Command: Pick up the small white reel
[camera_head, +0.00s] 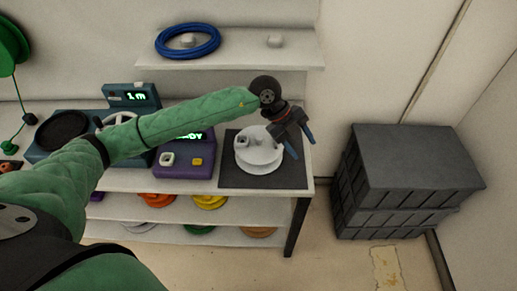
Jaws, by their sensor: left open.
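The small white reel (258,157) lies on a dark square mat (233,179) at the right end of the table. My left arm reaches across the table from the left. My left gripper (302,147) is open at the right side of the reel, over the mat's right part. Its blue-tipped fingers point down and to the right, and they hold nothing. From this view I cannot tell whether a finger touches the reel. The gripper and wrist cover part of the reel's upper right edge. My right gripper is not in view.
A purple device (187,172) with buttons and a teal device (135,97) with a green display stand left of the mat. A shelf above holds a blue coil (187,41). Coloured reels lie on the shelf below. Dark stacked crates (415,158) stand on the floor at right.

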